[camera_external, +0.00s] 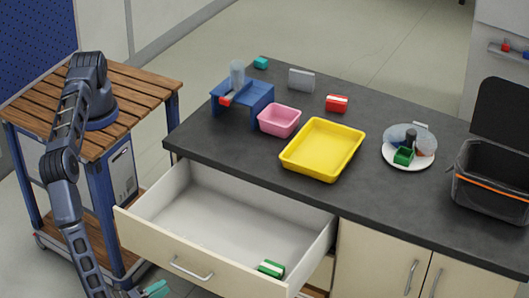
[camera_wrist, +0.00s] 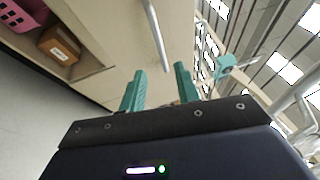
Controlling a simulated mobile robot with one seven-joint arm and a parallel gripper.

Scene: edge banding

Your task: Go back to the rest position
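My arm reaches down from the wooden-topped cart (camera_external: 145,85) on the left in the external view. My gripper (camera_external: 150,291) is low at the bottom edge of that view, in front of the open drawer, and partly cut off. In the wrist view my gripper (camera_wrist: 160,67) shows two teal fingers held apart with nothing between them. The drawer (camera_external: 195,262) is pulled out, with a green-and-white block (camera_external: 271,268) inside at its right front corner. A metal handle (camera_wrist: 156,35) on a pale front appears beyond the fingers in the wrist view.
The dark counter (camera_external: 235,150) carries a blue stand (camera_external: 258,92), pink bin (camera_external: 279,121), yellow tray (camera_external: 296,168), red block (camera_external: 337,103), white plate (camera_external: 390,158) with items, and black bin (camera_external: 490,195). A brown box (camera_wrist: 60,44) sits in a low opening in the wrist view.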

